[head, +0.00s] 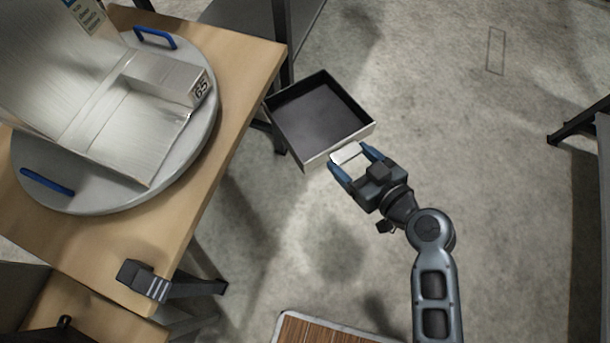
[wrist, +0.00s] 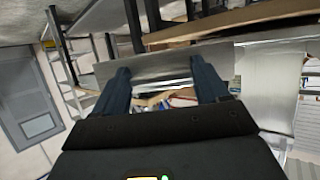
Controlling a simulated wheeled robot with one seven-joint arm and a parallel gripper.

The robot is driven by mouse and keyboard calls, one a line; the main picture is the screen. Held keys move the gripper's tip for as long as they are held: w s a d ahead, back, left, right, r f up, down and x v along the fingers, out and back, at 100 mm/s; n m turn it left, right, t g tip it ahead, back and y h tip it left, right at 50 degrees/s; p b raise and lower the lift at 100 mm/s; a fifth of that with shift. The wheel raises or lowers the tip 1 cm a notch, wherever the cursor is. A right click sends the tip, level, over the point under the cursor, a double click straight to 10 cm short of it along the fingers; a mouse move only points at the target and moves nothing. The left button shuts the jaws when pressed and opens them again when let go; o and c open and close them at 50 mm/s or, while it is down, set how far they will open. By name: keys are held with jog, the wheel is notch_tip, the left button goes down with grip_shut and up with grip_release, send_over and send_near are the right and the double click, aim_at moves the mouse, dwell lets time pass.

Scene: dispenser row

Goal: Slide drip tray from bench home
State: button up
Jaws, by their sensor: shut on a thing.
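The drip tray (head: 310,155) is a shallow square tray with a black inside and pale metal walls. In the head view it is held off the bench, over the open floor to the right of the bench corner. My gripper (head: 348,162) is shut on the tray's handle at its near right wall. In the wrist view my gripper's two blue fingers (wrist: 163,85) stand on either side of the handle, with the tray's pale wall (wrist: 150,62) just beyond them. The tray's inside is hidden in the wrist view.
A wooden bench (head: 240,65) at the left bears a round grey turntable (head: 95,190) with blue handles and a metal dispenser (head: 150,80) marked 65. A dark clamp-like part (head: 143,280) sits at the bench's front edge.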

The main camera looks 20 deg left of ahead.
jog(key=s+a+r+n+g+y+b, duration=0.35)
jog(key=s+a+n+g, duration=0.45)
jog(key=a, duration=0.3)
jog(key=a+b, duration=0.1)
jog(key=a, duration=1.5)
jog(key=shift+w+a+m, duration=0.15)
jog(key=shift+w+m, duration=0.15)
dwell(0.3)
jog(key=shift+f+b, duration=0.2)
jog(key=shift+b, duration=0.35)
jog(key=shift+a, duration=0.1)
dwell(0.5)
jog(key=shift+w+a+b, duration=0.15)
jog(key=shift+a+b, duration=0.35)
jog(key=shift+a, duration=0.85)
jog(key=shift+w+a+b, duration=0.1)
jog(key=shift+a+b, duration=0.4)
jog(key=shift+a, duration=0.8)
jog(key=o, duration=1.9)
jog(key=shift+d, duration=0.1)
jog(key=shift+c, duration=0.2)
jog(key=shift+f, duration=0.1)
